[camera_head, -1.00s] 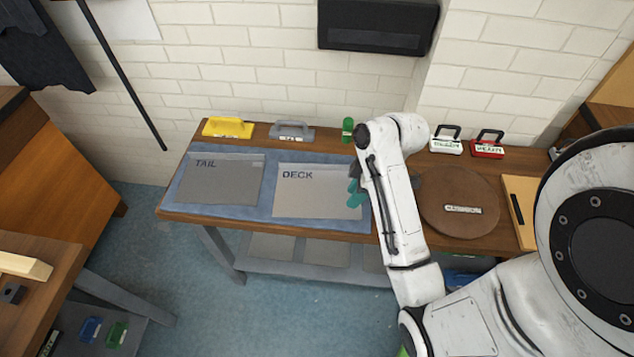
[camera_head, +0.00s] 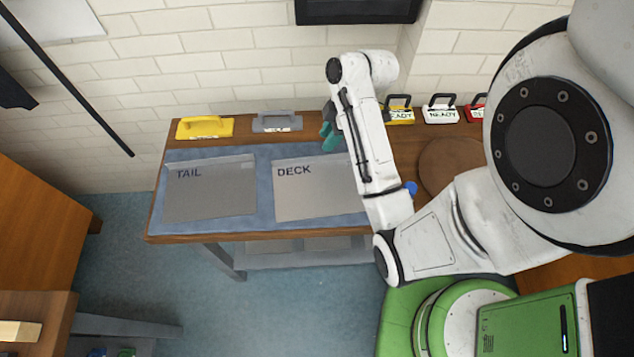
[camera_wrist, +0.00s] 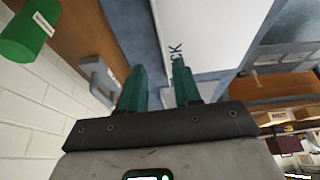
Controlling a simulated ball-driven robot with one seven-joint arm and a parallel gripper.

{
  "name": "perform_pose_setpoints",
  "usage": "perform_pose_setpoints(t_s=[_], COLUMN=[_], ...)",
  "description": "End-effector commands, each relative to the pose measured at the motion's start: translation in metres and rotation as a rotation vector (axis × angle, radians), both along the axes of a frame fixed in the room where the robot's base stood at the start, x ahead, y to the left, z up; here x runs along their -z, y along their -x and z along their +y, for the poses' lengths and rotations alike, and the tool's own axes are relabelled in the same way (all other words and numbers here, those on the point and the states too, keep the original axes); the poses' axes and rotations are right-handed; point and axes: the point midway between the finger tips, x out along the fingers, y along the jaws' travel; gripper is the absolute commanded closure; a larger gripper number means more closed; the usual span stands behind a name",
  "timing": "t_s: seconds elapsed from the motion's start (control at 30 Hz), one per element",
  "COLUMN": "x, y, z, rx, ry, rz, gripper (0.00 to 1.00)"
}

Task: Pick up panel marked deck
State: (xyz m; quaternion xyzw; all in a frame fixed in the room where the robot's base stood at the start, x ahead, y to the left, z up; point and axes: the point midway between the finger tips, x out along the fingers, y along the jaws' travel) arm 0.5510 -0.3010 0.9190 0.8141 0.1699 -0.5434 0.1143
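The panel marked DECK (camera_head: 318,198) is a flat light grey sheet lying on a blue mat (camera_head: 264,185) on the wooden table. My arm passes in front of its right edge. In the wrist view the panel (camera_wrist: 215,30) shows bright with the letters "CK", beyond my right finger. My gripper (camera_head: 331,138) is at the panel's far edge in the head view; its height above the table is unclear. In the wrist view its teal fingers (camera_wrist: 158,80) stand apart with nothing seen between them. The panel marked TAIL (camera_head: 210,192) lies to the left.
A yellow handled tool (camera_head: 205,128) and a grey handled block (camera_head: 277,123) stand along the table's back edge. A green cylinder (camera_wrist: 28,35) shows in the wrist view. A round brown disc (camera_head: 447,165) and several handled blocks are at the right.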

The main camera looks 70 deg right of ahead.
Motion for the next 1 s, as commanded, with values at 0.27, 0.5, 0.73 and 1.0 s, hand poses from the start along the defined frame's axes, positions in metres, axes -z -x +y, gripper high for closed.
perform_pose_setpoints(t_s=[0.27,0.5,0.73,1.0], x=[0.022,0.050,0.069,0.070], y=[-0.008,-0.016,-0.024,-0.024], z=[0.005,0.012,0.014,0.014], rx=[0.001,0.002,0.000,0.001], ry=[-0.003,-0.004,-0.001,-0.001], rz=[0.002,0.003,0.003,0.001], gripper=[0.67,0.67,0.67,0.73])
